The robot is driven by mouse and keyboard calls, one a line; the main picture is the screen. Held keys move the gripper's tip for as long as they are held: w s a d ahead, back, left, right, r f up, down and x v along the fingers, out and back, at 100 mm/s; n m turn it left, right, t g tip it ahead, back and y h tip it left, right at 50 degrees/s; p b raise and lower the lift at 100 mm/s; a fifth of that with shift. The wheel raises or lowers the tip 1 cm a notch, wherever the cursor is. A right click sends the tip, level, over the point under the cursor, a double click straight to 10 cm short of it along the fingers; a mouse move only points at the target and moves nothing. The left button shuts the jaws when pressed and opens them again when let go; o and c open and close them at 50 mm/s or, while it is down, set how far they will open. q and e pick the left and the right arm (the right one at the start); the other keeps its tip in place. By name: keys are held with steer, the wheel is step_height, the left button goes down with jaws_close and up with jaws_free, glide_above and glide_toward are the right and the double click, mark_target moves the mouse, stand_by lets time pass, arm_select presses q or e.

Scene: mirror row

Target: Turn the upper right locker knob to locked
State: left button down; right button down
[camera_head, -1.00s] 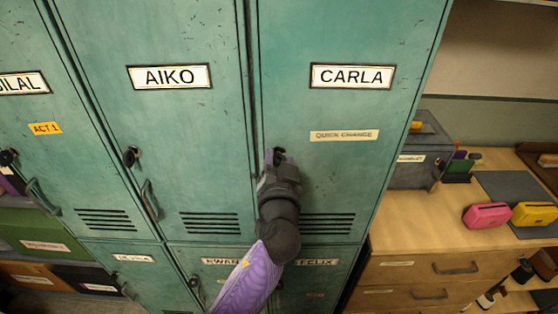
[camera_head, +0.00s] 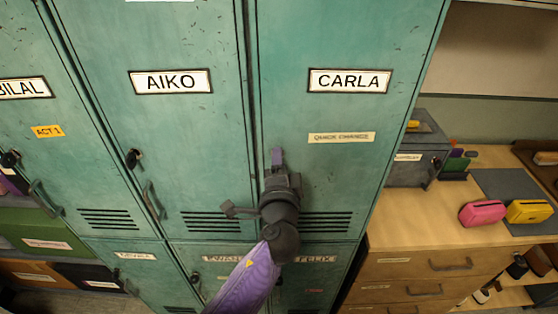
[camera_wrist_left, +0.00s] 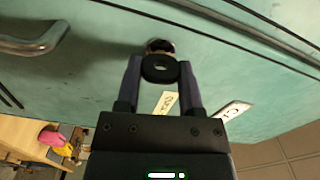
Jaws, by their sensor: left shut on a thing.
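Carla's locker door (camera_head: 340,40) is the teal upper right door, closed. My left gripper (camera_head: 277,158) is at its left edge, below the label height, and hides the knob in the head view. In the left wrist view, the black knob (camera_wrist_left: 160,68), with a small slot in its face, sits between the two fingertips of my left gripper (camera_wrist_left: 160,72). The gripper is shut on it. A round metal collar shows behind the knob, against the door. I cannot tell from its angle whether it is locked. My right gripper is not in view.
Carla's door handle (camera_wrist_left: 35,38) shows in the wrist view. Aiko's locker (camera_head: 190,40) is on the left, with its own knob (camera_head: 133,158) and handle (camera_head: 151,200). A wooden counter (camera_head: 410,215) on the right carries a pink pouch (camera_head: 482,213) and a yellow pouch (camera_head: 529,211).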

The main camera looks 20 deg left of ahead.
arm_select(q)
steer(key=shift+m, duration=1)
steer(key=shift+f, duration=0.1)
steer(key=shift+c, duration=1.1)
jaws_free()
steer(key=v, duration=1)
steer(key=shift+b, duration=0.45)
